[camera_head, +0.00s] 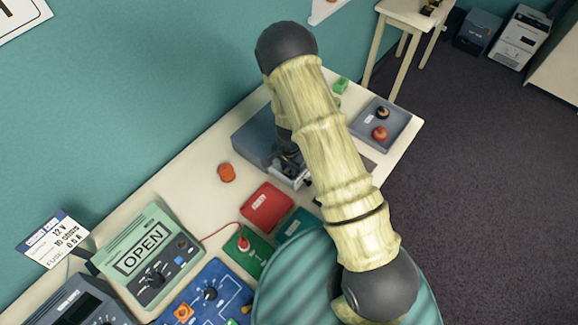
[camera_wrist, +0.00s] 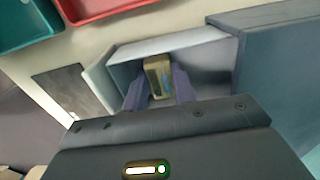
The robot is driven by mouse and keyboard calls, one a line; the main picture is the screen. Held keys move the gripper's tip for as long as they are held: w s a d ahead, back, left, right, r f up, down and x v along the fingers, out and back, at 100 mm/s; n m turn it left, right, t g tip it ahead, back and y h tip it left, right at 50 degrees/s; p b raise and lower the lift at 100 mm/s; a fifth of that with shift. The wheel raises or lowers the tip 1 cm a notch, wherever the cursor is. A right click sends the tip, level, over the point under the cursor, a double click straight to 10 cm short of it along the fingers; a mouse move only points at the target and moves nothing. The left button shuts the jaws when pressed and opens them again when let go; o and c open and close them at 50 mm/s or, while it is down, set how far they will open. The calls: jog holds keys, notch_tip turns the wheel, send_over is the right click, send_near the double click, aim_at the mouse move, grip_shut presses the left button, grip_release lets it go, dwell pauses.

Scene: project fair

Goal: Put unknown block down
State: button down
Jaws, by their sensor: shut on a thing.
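In the wrist view, my gripper (camera_wrist: 158,88) is shut on a small tan and dark block (camera_wrist: 157,68). It holds the block inside a pale grey open drawer (camera_wrist: 182,48), between the drawer's walls. I cannot tell whether the block touches the drawer floor. The drawer comes out of a blue-grey cabinet (camera_wrist: 275,65). In the head view, the cabinet (camera_head: 256,137) stands on the table, and my arm hides most of the drawer and gripper. The block is not visible there.
A red tray (camera_head: 266,207) and a teal tray (camera_head: 296,224) lie near the drawer. A grey tray (camera_head: 398,117) with two round knobs is at the table's right end. An orange round piece (camera_head: 226,172) and a green block (camera_head: 341,85) sit on the table (camera_head: 190,200).

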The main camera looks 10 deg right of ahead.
aim_at(290, 170)
jog(key=shift+f, duration=0.15)
jog(key=shift+f, duration=0.2)
jog(key=c, duration=1.4)
grip_release()
jog(key=shift+c, duration=0.2)
jog(key=shift+r, duration=0.1)
jog(key=shift+r, duration=0.1)
notch_tip(290, 170, up, 12)
jog(key=b, duration=0.2)
jog(key=shift+b, duration=0.4)
